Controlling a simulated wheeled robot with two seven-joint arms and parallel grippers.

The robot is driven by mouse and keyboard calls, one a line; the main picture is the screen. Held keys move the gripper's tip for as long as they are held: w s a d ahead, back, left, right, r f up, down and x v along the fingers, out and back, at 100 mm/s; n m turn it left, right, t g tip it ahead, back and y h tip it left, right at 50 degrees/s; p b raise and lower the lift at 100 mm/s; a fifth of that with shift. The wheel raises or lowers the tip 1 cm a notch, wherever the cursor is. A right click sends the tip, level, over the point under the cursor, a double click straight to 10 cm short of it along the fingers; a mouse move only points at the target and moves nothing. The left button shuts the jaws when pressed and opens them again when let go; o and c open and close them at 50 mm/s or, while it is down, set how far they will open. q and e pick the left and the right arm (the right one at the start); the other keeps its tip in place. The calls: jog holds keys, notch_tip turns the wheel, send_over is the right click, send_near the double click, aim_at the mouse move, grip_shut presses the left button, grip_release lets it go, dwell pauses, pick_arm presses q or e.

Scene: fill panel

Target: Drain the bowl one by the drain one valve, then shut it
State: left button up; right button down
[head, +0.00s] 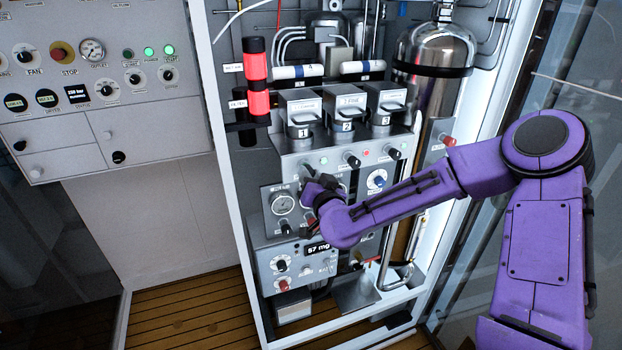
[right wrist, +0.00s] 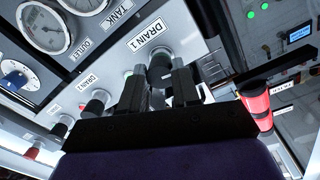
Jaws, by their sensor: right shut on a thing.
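My right gripper (head: 309,182) reaches the front of the fill panel from the right. In the right wrist view its two dark fingers (right wrist: 159,88) are shut on the drain one valve (right wrist: 159,64), a dark knob beside the "DRAIN 1" label (right wrist: 152,37). In the head view the gripper and wrist hide most of this valve. Bowl one (head: 300,109), a metal housing marked 1, stands above on the panel. Its liquid level cannot be seen. My left gripper is not in view.
Housings 2 (head: 347,107) and 3 (head: 386,101) stand right of bowl one. Two more drain knobs (right wrist: 97,101) (right wrist: 61,127) lie beside the gripped one. A gauge (head: 283,203) and a "57" display (head: 318,247) sit close to the gripper. A red-lit column (head: 257,80) rises at left.

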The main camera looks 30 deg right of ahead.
jog(key=shift+m+y+b, duration=0.5)
jog(key=shift+m+b, duration=2.5)
jog(key=shift+m, duration=4.6)
jog(key=c, duration=0.8)
grip_release()
jog(key=shift+r, duration=0.1)
jog(key=shift+s, duration=0.15)
